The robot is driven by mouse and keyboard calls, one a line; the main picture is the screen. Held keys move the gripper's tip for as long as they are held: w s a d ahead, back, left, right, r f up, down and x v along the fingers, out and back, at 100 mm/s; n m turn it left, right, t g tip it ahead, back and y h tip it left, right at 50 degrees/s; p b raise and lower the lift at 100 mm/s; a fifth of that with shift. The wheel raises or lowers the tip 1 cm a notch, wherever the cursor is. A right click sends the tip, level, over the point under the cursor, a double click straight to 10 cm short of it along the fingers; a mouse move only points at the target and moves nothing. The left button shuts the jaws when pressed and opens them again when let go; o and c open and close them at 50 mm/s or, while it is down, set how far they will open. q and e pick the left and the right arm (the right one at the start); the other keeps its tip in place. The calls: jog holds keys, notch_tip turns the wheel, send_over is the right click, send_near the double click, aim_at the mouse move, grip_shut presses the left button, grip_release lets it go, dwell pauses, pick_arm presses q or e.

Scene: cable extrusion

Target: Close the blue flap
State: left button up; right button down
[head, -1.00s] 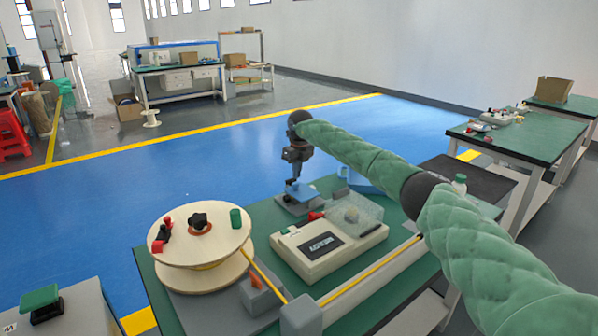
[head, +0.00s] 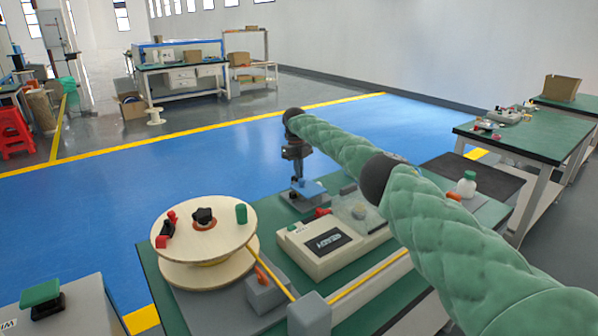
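The blue flap (head: 312,189) is a small blue plate on a grey base (head: 301,203) at the far side of the green-topped table. It looks roughly flat, but its exact angle is too small to tell. My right gripper (head: 297,181) points down at the flap and partly covers it. Its fingertips are at or just above the flap; contact cannot be made out. The fingers are too small and dark to tell open from shut. My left gripper is out of view.
A wooden spool (head: 203,240) stands at the left of the table (head: 150,290). A beige machine (head: 318,243) sits right of it, close to the flap. A yellow cable (head: 370,275) runs along the front.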

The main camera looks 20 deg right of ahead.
jog(key=shift+s+f, duration=0.1)
jog(key=shift+f, duration=0.4)
jog(key=shift+a+f, duration=0.1)
jog(key=shift+r, duration=0.2)
jog(key=shift+w+r+p, duration=0.2)
jog(key=shift+r+p, duration=0.1)
jog(key=shift+r, duration=0.25)
